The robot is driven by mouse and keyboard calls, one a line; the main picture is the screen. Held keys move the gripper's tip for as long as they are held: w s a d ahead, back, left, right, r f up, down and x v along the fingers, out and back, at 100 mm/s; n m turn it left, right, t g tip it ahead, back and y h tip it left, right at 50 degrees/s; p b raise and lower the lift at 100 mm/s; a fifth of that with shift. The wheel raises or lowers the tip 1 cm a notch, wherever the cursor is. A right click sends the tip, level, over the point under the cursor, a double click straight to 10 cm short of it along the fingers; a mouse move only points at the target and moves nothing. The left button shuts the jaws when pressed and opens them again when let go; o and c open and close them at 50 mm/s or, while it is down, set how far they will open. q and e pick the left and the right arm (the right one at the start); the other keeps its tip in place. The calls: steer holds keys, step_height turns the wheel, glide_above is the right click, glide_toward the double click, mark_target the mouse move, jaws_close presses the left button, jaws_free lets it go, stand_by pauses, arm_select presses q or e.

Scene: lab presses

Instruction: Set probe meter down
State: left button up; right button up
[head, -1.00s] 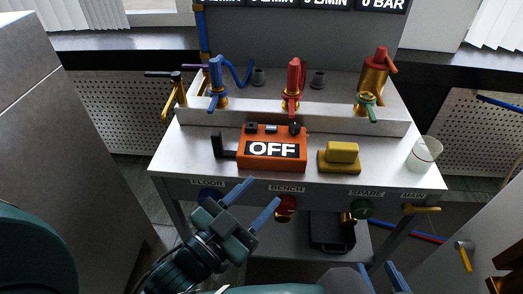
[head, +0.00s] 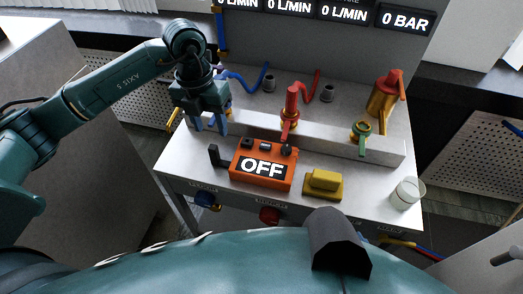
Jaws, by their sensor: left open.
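The orange box with the "OFF" display (head: 262,166), which looks like the probe meter, rests flat on the light bench top. A black L-shaped piece (head: 216,157) stands at its left end. My left gripper (head: 210,130) is open and empty, fingers pointing down, above the bench behind and left of the box. It appears apart from the box and hides most of the blue tap behind it. My right gripper is out of view.
A yellow block (head: 323,184) and a white cup (head: 407,193) stand right of the box. Valve knobs line the bench front.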

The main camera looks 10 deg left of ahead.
mark_target(212, 148)
arm_select(q)
steer(key=shift+y, duration=0.5)
steer(key=f, duration=0.2)
steer(key=a+f, duration=0.1)
steer(key=f, duration=0.1)
steer(key=a+f, duration=0.1)
steer(key=f, duration=0.1)
steer(key=shift+w, duration=0.4)
steer(key=shift+s+d+f+p, duration=0.1)
steer(key=shift+d+f+p, duration=0.15)
steer(key=shift+f, duration=1.3)
steer(key=shift+d+f+p, duration=0.15)
steer(key=shift+f+p, duration=0.1)
steer(key=shift+f, duration=1.25)
jaws_close()
steer(key=shift+r, duration=0.1)
